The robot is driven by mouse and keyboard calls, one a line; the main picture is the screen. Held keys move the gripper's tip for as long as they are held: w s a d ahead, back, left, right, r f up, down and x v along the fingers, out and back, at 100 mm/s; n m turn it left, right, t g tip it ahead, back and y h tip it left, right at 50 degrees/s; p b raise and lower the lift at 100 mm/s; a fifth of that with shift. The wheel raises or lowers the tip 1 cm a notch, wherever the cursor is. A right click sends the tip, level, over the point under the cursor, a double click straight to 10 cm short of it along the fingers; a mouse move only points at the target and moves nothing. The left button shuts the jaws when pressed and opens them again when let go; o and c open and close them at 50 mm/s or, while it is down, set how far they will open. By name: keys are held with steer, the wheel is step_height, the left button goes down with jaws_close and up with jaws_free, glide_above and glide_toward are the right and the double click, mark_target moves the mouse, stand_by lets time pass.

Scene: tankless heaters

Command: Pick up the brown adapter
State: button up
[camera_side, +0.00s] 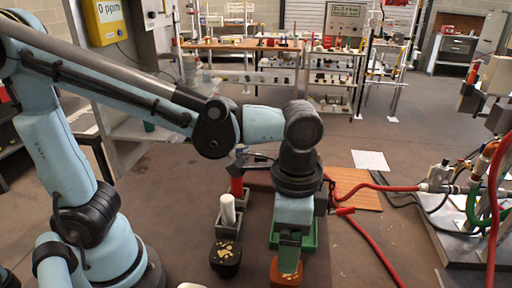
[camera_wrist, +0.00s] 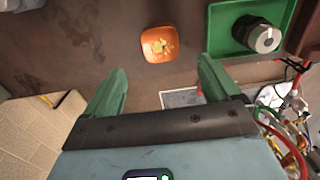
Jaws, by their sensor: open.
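My gripper (camera_side: 289,262) points down, and its two green fingers are apart with nothing between them in the wrist view (camera_wrist: 162,72). An orange-brown cup (camera_side: 286,275) with small yellowish pieces in it is close to the fingertips in the side view. In the wrist view the cup (camera_wrist: 157,50) lies beyond the fingertips, roughly in line with the gap. A black fitting with a grey end (camera_wrist: 258,36) sits in a green tray (camera_wrist: 217,33), right of the cup. I cannot clearly make out a brown adapter; the pieces in the cup are too small to identify.
A black cup (camera_side: 226,268) with yellowish pieces stands left of the gripper. Behind it are a grey holder with a white cylinder (camera_side: 228,207) and a red item (camera_side: 237,187). Red hoses (camera_side: 372,237) and a pipe rig are on the right.

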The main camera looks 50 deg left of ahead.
mark_target(286, 275)
steer(key=shift+w+f, duration=0.1)
steer(key=shift+f, duration=5.95)
steer(key=shift+c, duration=0.4)
steer(key=c, duration=1.3)
steer(key=shift+c, duration=0.2)
steer(key=shift+r, duration=0.2)
